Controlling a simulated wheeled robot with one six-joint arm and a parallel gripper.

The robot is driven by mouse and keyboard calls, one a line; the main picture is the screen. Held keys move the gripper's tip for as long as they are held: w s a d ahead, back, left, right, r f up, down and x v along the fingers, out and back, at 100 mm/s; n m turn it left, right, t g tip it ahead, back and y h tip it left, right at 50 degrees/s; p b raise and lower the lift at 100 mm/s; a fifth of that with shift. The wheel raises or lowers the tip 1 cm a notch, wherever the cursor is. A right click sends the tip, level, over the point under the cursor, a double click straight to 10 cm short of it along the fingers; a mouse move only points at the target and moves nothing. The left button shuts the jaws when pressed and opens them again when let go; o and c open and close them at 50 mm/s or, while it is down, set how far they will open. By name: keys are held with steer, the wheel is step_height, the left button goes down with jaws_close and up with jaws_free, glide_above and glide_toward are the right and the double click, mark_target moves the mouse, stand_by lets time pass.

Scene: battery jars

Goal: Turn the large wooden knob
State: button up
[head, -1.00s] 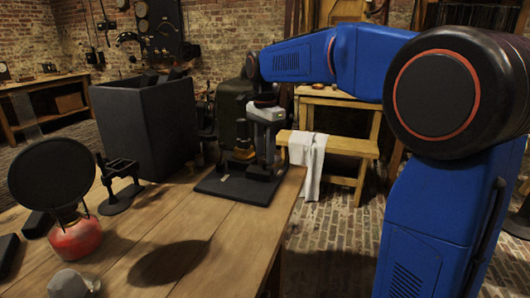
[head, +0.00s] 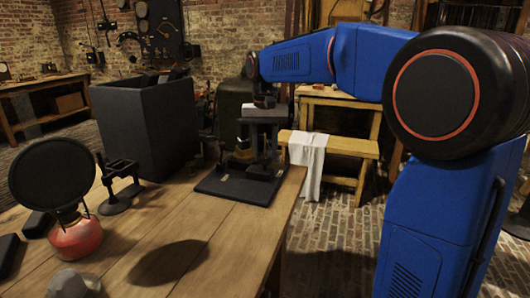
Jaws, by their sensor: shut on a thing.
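The apparatus stands on a flat black base (head: 225,187) at the far right corner of the wooden table. My gripper (head: 264,152) points down over the apparatus from the end of my blue arm. It is small and dark in the head view, and its fingertips blend into the dark parts there. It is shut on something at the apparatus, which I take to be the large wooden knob. The knob itself is not clearly visible between the fingers. A small amber-brown part (head: 243,153) shows just left of the fingers; I cannot tell what it is.
The wooden table (head: 215,230) has free room in front. A red-based round black disc (head: 75,238) and a small black stand (head: 120,185) are at left. A large dark box (head: 145,130) is behind. A bench with a white cloth (head: 307,150) stands right of the table.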

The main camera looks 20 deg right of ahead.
steer(key=n, duration=1.4)
steer(key=shift+n, duration=0.3)
steer(key=n, duration=0.5)
steer(key=shift+r, duration=0.1)
steer(key=n, duration=0.6)
steer(key=o, duration=1.1)
steer(key=shift+c, duration=0.2)
